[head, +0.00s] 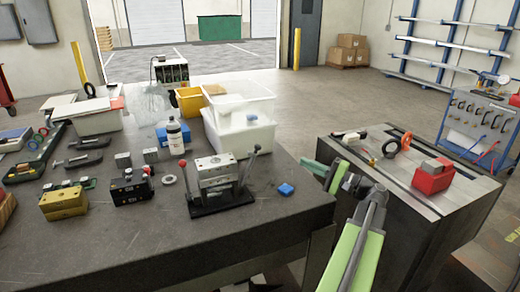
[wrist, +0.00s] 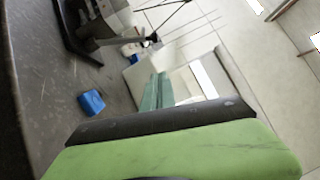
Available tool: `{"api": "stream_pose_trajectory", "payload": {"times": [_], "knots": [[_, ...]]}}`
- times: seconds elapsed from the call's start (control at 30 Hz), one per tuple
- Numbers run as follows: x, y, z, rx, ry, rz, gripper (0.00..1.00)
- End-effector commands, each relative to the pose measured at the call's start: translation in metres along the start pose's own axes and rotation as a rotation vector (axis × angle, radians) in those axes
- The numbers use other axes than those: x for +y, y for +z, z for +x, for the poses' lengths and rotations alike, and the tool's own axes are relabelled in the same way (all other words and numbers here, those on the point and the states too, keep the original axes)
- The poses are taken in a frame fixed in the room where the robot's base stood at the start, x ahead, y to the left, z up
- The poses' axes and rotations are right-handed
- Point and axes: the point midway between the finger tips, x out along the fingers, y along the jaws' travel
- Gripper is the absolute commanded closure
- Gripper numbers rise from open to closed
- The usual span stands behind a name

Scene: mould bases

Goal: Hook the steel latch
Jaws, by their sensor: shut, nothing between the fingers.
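In the wrist view, part of this black base (wrist: 72,30) shows at the upper left. My gripper (head: 322,172) is to the right of the mould base, apart from it, beyond a small blue block (head: 286,189). My gripper's green fingers (wrist: 155,92) also show in the wrist view, shut and empty.
A black block (head: 130,187) and a yellow block (head: 64,203) lie left on the bench (head: 120,245). A white bottle (head: 175,137) and clear bins (head: 240,135) stand behind the mould base. A grey cabinet (head: 440,200) with a red tool (head: 432,176) stands right of my arm.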

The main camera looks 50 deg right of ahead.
Motion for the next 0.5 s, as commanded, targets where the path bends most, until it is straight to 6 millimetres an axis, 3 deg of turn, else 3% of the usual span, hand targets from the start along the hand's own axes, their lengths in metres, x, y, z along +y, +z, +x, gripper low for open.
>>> {"api": "stream_pose_trajectory", "payload": {"times": [0.33, 0.5], "knots": [[0.002, 0.005, 0.016, -0.015, 0.003, 0.002, 1.0], [0.001, 0.007, 0.049, -0.02, 0.004, 0.004, 1.0]]}}
